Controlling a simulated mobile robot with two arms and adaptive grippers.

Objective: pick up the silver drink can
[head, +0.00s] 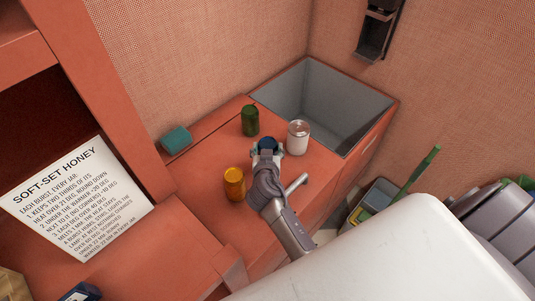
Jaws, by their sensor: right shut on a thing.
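The silver can (298,138) stands upright on the red counter, near the front left of the sunken basin. My right gripper (267,149) is just left of it, shut on a dark blue round thing (268,143). Most of that thing is hidden by the gripper, and I cannot tell whether it is lifted off the counter. The silver can is outside the fingers. My left gripper is not in view.
A green can (250,120) stands behind the gripper and an orange can (234,184) to its left. A teal block (176,140) lies by the wall. The grey basin (325,97) is at the back right. A honey notice (77,195) is at left.

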